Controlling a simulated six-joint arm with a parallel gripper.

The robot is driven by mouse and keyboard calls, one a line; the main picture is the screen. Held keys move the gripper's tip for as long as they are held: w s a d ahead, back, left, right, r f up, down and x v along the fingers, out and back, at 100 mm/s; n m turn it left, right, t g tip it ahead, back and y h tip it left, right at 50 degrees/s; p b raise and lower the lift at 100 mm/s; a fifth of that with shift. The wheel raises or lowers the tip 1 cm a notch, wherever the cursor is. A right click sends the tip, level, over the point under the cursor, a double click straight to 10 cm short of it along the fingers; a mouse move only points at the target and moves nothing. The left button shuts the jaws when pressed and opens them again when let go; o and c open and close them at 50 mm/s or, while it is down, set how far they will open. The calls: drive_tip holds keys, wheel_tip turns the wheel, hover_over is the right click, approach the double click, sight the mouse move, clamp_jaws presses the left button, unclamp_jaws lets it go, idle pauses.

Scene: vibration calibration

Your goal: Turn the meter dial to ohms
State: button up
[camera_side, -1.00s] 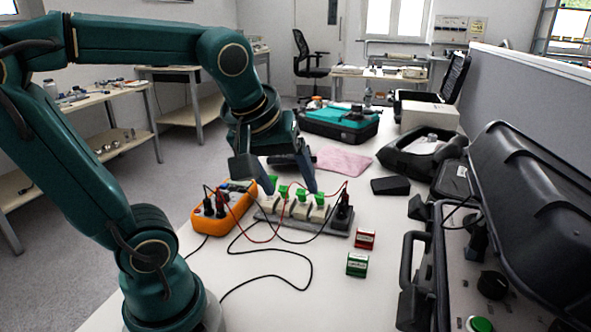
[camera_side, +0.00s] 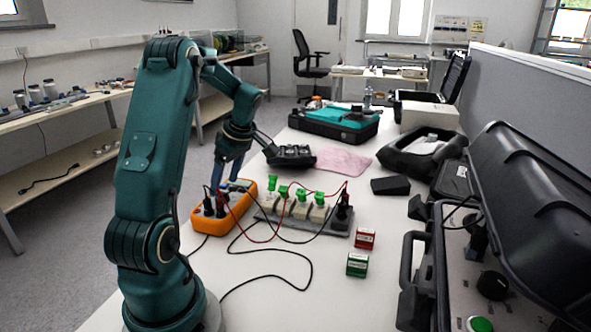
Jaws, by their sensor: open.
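The orange meter (camera_side: 233,213) lies on the white table, left of centre, with dark plugs standing in its near end and red and black leads attached. My gripper (camera_side: 225,184) is over the far end of the meter, pointing down, with its blue-grey fingers apart. Nothing shows between the fingers. The dial cannot be made out, so its setting cannot be read. Whether a finger touches the meter cannot be told.
A strip of white blocks with green tops (camera_side: 302,211) stands just right of the meter. Red (camera_side: 365,238) and green (camera_side: 357,265) boxes stand nearer. A dark device (camera_side: 291,156) and pink cloth (camera_side: 343,160) lie behind. An open black case (camera_side: 425,265) fills the right.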

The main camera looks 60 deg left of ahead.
sight(221, 192)
drive_tip(key=shift+x, duration=1.6)
clamp_jaws()
drive_tip(key=shift+m, duration=0.4)
drive_tip(key=m, duration=0.1)
drive_tip(key=m+t, duration=0.1)
drive_tip(key=m, duration=0.1)
drive_tip(key=shift+s+m+t+y, duration=0.15)
drive_tip(key=shift+m+t+y, duration=0.15)
drive_tip(key=shift+m+t, duration=0.7)
drive_tip(key=shift+m, duration=1)
unclamp_jaws()
